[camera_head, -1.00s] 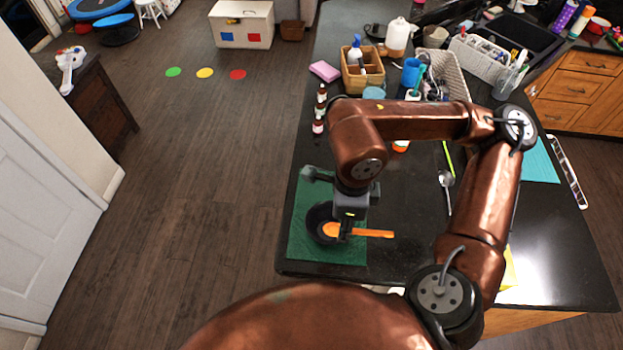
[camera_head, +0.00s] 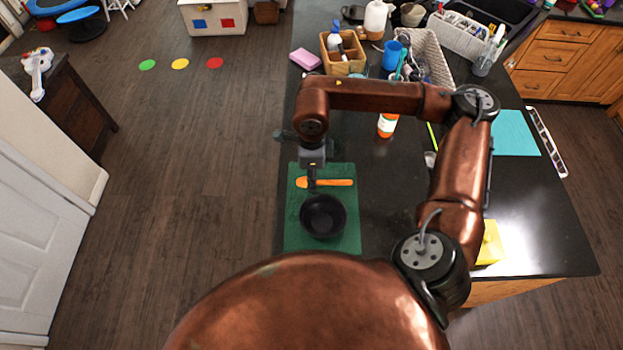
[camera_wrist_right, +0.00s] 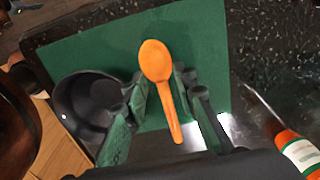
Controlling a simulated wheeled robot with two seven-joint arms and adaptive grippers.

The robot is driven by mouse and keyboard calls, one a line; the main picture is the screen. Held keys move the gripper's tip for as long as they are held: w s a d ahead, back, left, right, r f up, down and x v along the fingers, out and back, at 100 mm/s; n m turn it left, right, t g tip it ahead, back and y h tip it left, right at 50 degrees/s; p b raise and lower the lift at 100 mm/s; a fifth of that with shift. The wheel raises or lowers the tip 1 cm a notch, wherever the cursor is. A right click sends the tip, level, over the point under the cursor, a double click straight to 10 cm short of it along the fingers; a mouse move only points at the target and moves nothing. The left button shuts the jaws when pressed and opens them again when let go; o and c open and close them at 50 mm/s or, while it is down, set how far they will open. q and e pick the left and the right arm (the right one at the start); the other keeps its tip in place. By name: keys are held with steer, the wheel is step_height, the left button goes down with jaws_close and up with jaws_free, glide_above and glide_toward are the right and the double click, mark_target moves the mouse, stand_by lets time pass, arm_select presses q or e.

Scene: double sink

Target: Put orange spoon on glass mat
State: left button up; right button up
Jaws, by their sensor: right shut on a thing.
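The orange spoon (camera_head: 338,183) is over the far part of the green mat (camera_head: 345,235), beyond the black bowl (camera_head: 323,216). My right gripper (camera_head: 311,184) points down and is shut on the spoon near its bowl end. In the right wrist view the spoon (camera_wrist_right: 156,62) lies between the two fingers (camera_wrist_right: 163,88), over the green mat (camera_wrist_right: 100,45). The black bowl (camera_wrist_right: 88,100) stands beside the left finger. I cannot tell whether the spoon touches the mat. My left gripper is not in view.
An orange-labelled bottle (camera_head: 387,126) stands right of the gripper. A wooden caddy (camera_head: 342,55), pink sponge (camera_head: 305,59) and blue cup (camera_head: 392,54) stand farther back. A teal mat (camera_head: 517,133) and yellow object (camera_head: 489,243) lie at the right. The counter right of the green mat is clear.

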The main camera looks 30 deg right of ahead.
steer(key=shift+w+f, duration=0.15)
steer(key=shift+f, duration=0.05)
steer(key=shift+w+f, duration=0.2)
steer(key=shift+w, duration=0.05)
steer(key=f, duration=0.1)
steer(key=f+p, duration=0.1)
steer(key=f, duration=0.1)
steer(key=shift+w+d+f+p, duration=0.15)
steer(key=shift+w+f+p, duration=0.15)
steer(key=shift+p, duration=0.1)
steer(key=shift+f, duration=0.15)
steer(key=shift+f+b, duration=0.15)
steer(key=shift+b, duration=0.15)
steer(key=o, duration=0.5)
steer(key=shift+f, duration=0.1)
steer(key=o, duration=0.4)
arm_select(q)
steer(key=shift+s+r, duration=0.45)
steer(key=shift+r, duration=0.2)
arm_select(e)
steer(key=shift+o, duration=0.2)
